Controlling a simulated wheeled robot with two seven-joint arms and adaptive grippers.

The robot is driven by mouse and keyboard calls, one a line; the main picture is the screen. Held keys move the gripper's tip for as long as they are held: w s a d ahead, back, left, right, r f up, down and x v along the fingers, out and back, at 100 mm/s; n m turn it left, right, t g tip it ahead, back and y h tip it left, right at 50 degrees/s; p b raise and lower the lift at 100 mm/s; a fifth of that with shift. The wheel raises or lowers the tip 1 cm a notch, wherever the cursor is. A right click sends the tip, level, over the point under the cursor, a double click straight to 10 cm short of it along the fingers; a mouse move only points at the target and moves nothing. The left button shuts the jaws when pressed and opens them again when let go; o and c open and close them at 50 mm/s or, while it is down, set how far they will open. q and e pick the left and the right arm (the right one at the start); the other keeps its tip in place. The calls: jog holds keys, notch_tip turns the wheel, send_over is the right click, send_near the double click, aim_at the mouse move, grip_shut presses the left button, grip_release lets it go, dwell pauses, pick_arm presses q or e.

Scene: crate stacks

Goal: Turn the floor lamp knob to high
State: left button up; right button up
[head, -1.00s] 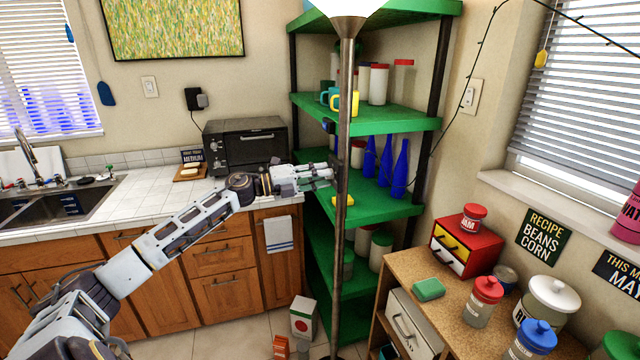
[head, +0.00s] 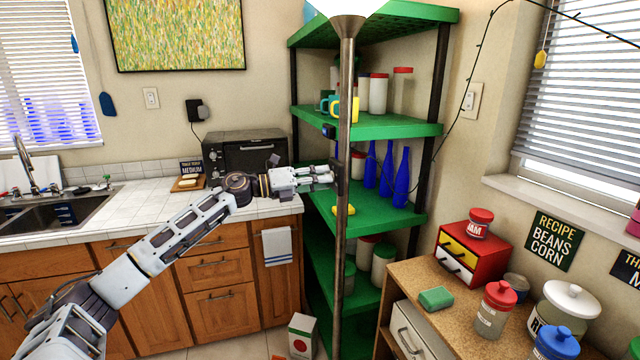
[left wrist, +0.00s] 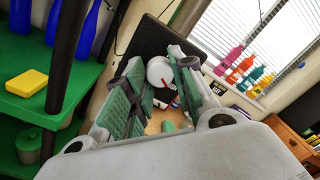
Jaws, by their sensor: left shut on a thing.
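The floor lamp (head: 344,110) stands as a tall metal pole with a lit white shade at the top of the head view. A dark control box (head: 342,180) sits on its pole, and it also shows in the left wrist view (left wrist: 148,36). The white round knob (left wrist: 159,69) with a small red mark is on this box, between my left fingers. My left gripper (head: 331,176), also in the left wrist view (left wrist: 161,88), is shut on the knob. The gripper hides the knob in the head view. The setting of the knob cannot be read. My right gripper is not in view.
A green shelf (head: 400,126) with jars, mugs and blue bottles stands close behind the pole. A wooden cabinet (head: 415,262) with jars and a red drawer box (head: 470,250) is at the right. The tiled counter (head: 130,217) with a toaster oven is behind my left arm.

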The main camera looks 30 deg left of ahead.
pick_arm(q)
jog(key=shift+f, duration=0.15)
jog(key=o, duration=1.1)
jog(key=shift+c, duration=0.2)
jog(key=shift+s+a, duration=0.15)
jog(key=v, duration=1.1)
jog(key=shift+s, duration=0.3)
dwell(0.5)
jog(key=shift+a, duration=0.15)
dwell(0.4)
